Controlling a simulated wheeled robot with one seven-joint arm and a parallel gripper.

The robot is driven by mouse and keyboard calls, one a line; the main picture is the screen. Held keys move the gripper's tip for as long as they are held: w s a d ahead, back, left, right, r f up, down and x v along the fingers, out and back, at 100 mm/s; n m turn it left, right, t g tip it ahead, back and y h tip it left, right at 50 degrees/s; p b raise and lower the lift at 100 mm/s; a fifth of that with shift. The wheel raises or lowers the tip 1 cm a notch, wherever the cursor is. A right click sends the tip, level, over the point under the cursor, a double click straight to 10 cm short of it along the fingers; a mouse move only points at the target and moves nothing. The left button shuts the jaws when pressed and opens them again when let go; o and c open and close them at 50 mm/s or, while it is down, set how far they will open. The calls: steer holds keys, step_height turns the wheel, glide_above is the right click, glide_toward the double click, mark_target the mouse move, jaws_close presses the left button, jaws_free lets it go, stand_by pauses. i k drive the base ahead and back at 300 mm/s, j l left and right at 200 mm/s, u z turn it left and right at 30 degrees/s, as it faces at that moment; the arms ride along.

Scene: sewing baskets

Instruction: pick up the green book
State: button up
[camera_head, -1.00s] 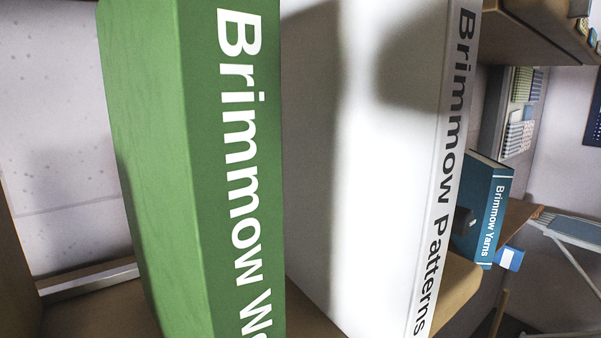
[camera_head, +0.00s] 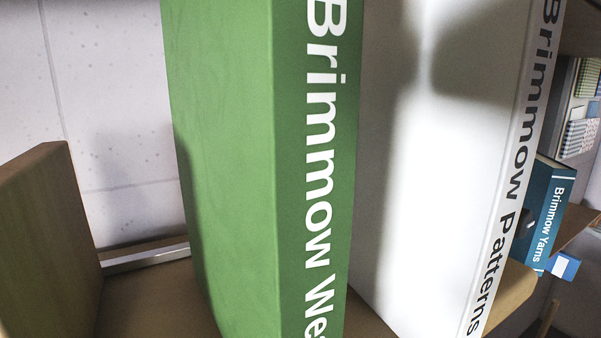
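The green book (camera_head: 232,160) stands upright on a brown shelf, close in the middle of the head view. Its spine faces me at an angle and reads "Brimmow We", with the rest of the text cut off. Its top and bottom run out of the frame. My gripper is not in view, so I cannot see how it stands to the book.
A white book (camera_head: 440,130), "Brimmow Patterns", stands upright just right of the green book. A blue book (camera_head: 543,215), "Brimmow Yarns", is farther back at right. A wooden panel (camera_head: 50,235) stands at left. Bare shelf (camera_head: 155,300) shows between panel and green book.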

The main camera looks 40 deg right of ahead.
mark_target(264, 95)
steer(key=k+l+z, duration=0.1)
steer(key=k+l, duration=0.15)
steer(key=k+l+z, duration=0.1)
steer(key=l, duration=0.3)
steer(key=k+l+z, duration=0.15)
steer(key=k+l, duration=0.15)
